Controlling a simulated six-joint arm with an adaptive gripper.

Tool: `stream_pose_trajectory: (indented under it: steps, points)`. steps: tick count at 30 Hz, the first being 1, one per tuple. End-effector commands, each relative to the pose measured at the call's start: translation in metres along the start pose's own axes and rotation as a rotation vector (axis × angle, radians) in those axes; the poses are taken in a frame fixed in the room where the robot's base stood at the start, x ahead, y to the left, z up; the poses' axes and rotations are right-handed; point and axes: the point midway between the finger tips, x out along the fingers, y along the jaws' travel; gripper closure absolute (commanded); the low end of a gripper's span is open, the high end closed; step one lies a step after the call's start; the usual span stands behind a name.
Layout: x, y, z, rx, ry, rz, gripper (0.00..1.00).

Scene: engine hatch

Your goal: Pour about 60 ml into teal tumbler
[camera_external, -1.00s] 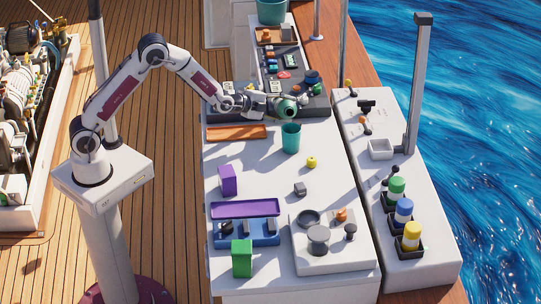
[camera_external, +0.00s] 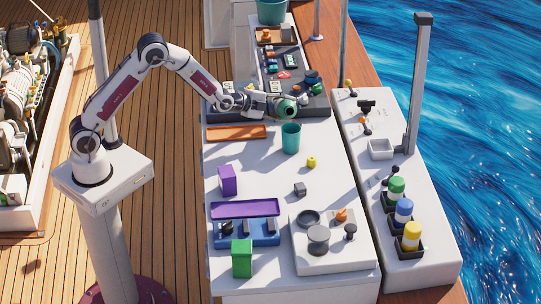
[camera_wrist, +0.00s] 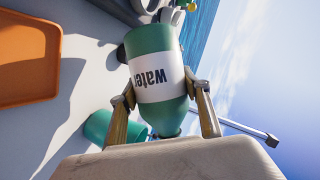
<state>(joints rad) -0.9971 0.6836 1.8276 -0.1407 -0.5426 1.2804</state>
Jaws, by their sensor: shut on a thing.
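My gripper (camera_wrist: 165,112) is shut on a green bottle (camera_wrist: 152,42) with a white label reading "water". Its fingers clasp the sides of the bottle. In the wrist view the label is upside down and the narrow neck points to the bottom of the picture. In the external view the bottle (camera_external: 287,109) is tipped over, held above the teal tumbler (camera_external: 291,138). The tumbler stands upright on the white table; its inside cannot be made out. It also shows in the wrist view (camera_wrist: 101,126), partly hidden behind my gripper. No stream of liquid is visible.
An orange tray (camera_external: 237,132) lies left of the tumbler. A yellow ball-like item (camera_external: 311,162) and a purple box (camera_external: 227,180) stand nearer the front. A dark panel with several small items (camera_external: 287,62) lies behind. The table between tumbler and purple box is clear.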

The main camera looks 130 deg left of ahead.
Motion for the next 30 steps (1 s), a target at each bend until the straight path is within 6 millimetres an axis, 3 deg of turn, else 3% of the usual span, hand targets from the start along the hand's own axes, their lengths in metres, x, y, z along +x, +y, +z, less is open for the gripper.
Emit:
stream_pose_trajectory:
  steps: [16,30]
  points:
    - [0.001,0.006,-0.002,-0.122,0.035,0.049,0.84]
    - [-0.006,-0.004,-0.013,-0.216,0.064,0.087,0.84]
